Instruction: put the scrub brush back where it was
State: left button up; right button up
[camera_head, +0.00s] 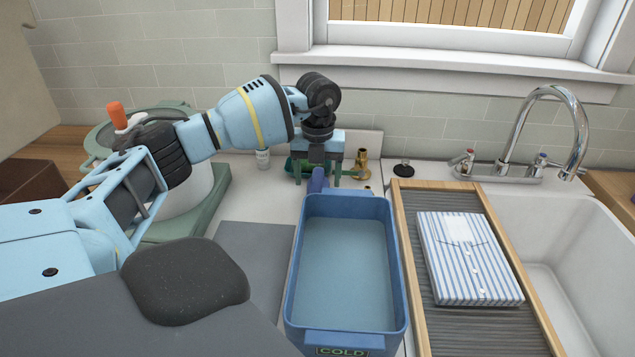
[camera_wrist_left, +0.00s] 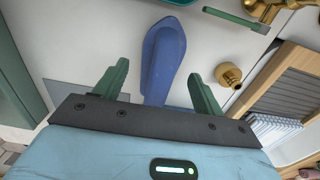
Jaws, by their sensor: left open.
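A blue, elongated, rounded object, which looks like the scrub brush (camera_wrist_left: 164,55), lies on the pale counter in the left wrist view. In the head view part of it (camera_head: 318,181) shows just behind the blue tub, below my left gripper (camera_head: 325,173). My left gripper (camera_wrist_left: 159,82) is open, with its green fingers apart on either side of the brush's near part. The fingers do not appear to touch it. The brush's bristles are not visible. My right gripper is not in view.
A blue tub of water (camera_head: 398,285) marked COLD stands close in front. Brass fittings (camera_head: 361,158) and a teal dish (camera_wrist_left: 179,2) are near the brush.

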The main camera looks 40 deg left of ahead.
pick_arm(q)
notch_tip(320, 180, up, 10)
jog(key=shift+f, duration=0.1)
dwell(0.4)
dwell(0.4)
